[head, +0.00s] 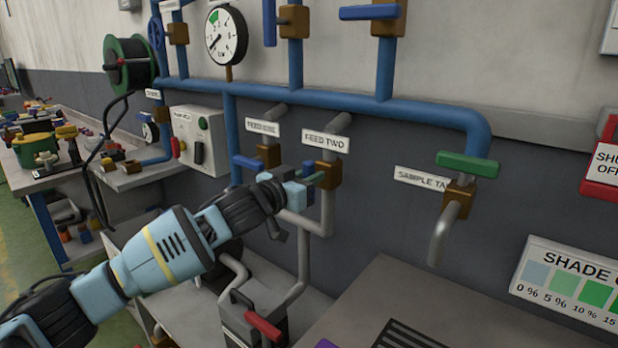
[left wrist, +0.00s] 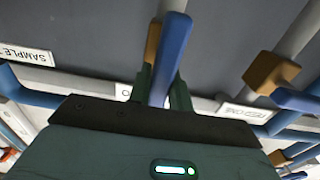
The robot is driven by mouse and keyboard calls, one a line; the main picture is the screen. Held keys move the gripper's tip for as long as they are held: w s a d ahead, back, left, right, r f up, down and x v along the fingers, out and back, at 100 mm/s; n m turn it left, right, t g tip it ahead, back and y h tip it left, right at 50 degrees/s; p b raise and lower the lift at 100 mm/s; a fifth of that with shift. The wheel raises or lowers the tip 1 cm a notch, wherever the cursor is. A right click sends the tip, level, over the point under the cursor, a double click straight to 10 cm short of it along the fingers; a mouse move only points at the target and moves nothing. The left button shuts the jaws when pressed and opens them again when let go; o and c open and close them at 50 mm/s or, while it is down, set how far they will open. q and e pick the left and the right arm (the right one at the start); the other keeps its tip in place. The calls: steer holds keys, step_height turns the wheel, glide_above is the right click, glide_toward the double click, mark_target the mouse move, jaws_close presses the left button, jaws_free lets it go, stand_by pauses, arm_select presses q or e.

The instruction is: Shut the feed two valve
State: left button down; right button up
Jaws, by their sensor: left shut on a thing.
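The feed two valve has a brass body (head: 328,175) below the "FEED TWO" label (head: 325,141), on a grey pipe branching from the blue header. My left gripper (head: 312,180) reaches in from the left and is at this valve. In the left wrist view its two dark green fingers (left wrist: 163,92) are shut on the valve's blue lever (left wrist: 172,50), one on each side. The brass body (left wrist: 152,45) shows partly behind the lever. In the head view the gripper hides most of the lever, so its exact angle is hard to tell. My right gripper is not in view.
The feed one valve's blue lever (head: 249,163) is close on the left, beside my gripper. The sample tap with its green lever (head: 467,165) is to the right. A red-handled device (head: 262,327) stands below. A grey bench top (head: 375,290) lies in front.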

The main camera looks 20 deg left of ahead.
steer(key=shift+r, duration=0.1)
